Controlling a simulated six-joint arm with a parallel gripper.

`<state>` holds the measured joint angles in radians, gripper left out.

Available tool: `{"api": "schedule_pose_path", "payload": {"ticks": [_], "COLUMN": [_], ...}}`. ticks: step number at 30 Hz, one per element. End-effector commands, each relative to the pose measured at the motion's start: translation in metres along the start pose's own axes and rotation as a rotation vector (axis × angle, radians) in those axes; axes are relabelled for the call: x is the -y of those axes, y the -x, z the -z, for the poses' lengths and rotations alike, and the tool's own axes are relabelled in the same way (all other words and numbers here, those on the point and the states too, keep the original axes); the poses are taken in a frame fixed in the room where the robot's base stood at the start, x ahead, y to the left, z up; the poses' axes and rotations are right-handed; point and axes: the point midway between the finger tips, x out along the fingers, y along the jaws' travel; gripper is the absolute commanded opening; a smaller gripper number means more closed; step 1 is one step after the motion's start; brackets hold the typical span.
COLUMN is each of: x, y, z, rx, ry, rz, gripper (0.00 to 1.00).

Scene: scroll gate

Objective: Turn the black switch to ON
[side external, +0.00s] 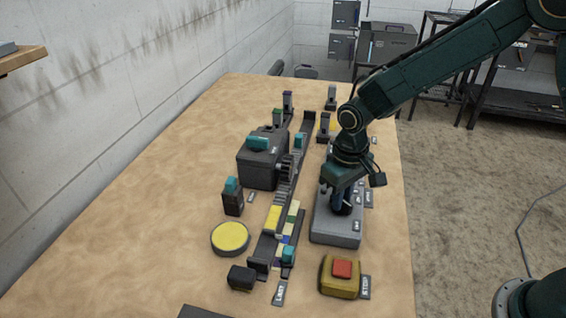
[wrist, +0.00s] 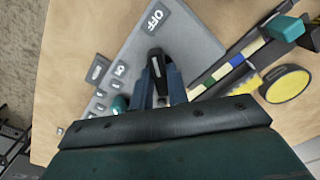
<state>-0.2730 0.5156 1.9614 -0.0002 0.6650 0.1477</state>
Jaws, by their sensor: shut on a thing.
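The black switch (wrist: 156,63) stands on a grey panel (wrist: 192,42), which also shows in the side view (side external: 337,236). In the wrist view its handle points up the picture toward the OFF label (wrist: 156,17). A smaller label (wrist: 120,69), which seems to read ON, lies to its left. My gripper (wrist: 158,82) is shut on the black switch, with a blue-grey finger on each side of it. In the side view my gripper (side external: 342,202) reaches down onto the panel and mostly hides the switch.
A yellow box with a red button (side external: 342,269) stands in front of the panel. A long dark track (side external: 287,185) with coloured blocks runs left of it. A round yellow disc (side external: 230,237) and a grey machine (side external: 262,160) stand further left. The table's left side is clear.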

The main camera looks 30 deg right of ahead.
Motion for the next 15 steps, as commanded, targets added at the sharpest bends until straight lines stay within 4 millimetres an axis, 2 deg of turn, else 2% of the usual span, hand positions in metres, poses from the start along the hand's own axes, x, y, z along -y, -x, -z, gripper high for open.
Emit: {"api": "schedule_pose_path", "payload": {"ticks": [15], "x": [0.0001], "y": [0.0007], "z": [0.0005], "rx": [-0.002], "ry": [0.439], "rz": [0.000], "gripper": [0.00]}}
